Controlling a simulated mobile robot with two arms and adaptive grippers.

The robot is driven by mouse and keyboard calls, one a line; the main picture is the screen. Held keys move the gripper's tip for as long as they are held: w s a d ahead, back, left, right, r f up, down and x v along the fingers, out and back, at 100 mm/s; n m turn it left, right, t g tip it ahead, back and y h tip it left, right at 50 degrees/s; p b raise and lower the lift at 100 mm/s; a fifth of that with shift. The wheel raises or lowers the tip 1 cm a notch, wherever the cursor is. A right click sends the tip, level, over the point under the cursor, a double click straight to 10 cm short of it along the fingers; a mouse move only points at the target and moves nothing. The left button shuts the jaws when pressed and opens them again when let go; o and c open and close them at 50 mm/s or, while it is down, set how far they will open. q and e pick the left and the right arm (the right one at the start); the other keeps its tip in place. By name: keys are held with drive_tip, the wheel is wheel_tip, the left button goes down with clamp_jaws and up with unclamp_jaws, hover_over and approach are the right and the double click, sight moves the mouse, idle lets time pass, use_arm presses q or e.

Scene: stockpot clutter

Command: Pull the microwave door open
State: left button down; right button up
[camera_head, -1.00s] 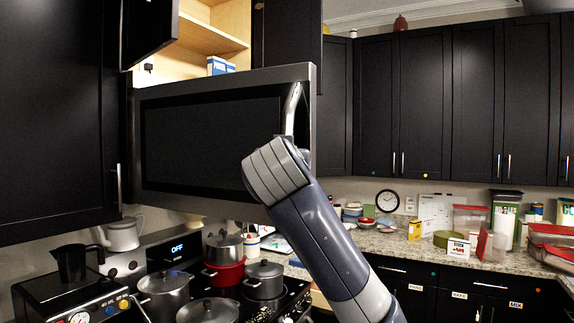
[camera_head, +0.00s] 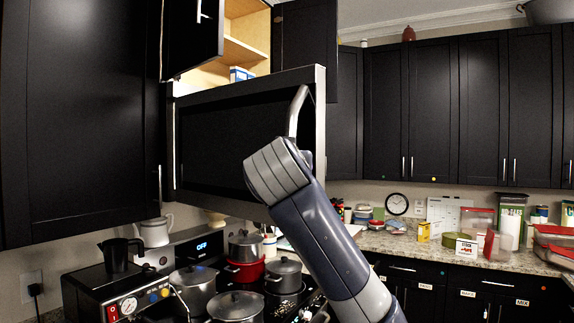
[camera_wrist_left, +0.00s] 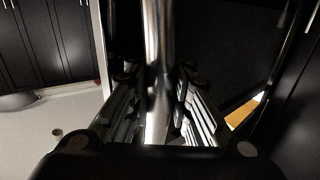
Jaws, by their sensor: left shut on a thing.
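The microwave (camera_head: 230,145) hangs above the stove, with a dark door panel in a steel frame. Its curved steel handle (camera_head: 297,108) stands at the right side of the door; my arm hides its lower part. I see no clear gap at the door's edge and cannot tell if it is slightly ajar. My left arm reaches up to the handle in the head view, its fingers hidden behind its own links. In the left wrist view my left gripper (camera_wrist_left: 160,100) is shut on the handle bar (camera_wrist_left: 158,45), which runs between both fingers. My right gripper is not in view.
An open cupboard (camera_head: 243,50) is above the microwave, its dark door (camera_head: 193,38) swung out at left. Several pots, including a red one (camera_head: 245,270), stand on the stove below. The counter (camera_head: 430,248) at right holds boxes and containers.

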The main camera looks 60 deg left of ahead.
use_arm(q)
drive_tip(key=c, duration=1.8)
unclamp_jaws()
drive_tip(key=shift+w+d+f, duration=0.1)
drive_tip(key=shift+w+d, duration=0.05)
drive_tip(key=shift+c, duration=0.2)
drive_tip(key=o, duration=0.4)
drive_tip(key=shift+d, duration=0.15)
drive_tip(key=shift+w+d, duration=0.1)
drive_tip(key=shift+d, duration=0.25)
drive_tip(key=shift+a, duration=0.2)
drive_tip(key=shift+s, duration=0.25)
drive_tip(key=v, duration=1.2)
drive_tip(key=shift+w+d, duration=0.2)
drive_tip(key=shift+w, duration=0.05)
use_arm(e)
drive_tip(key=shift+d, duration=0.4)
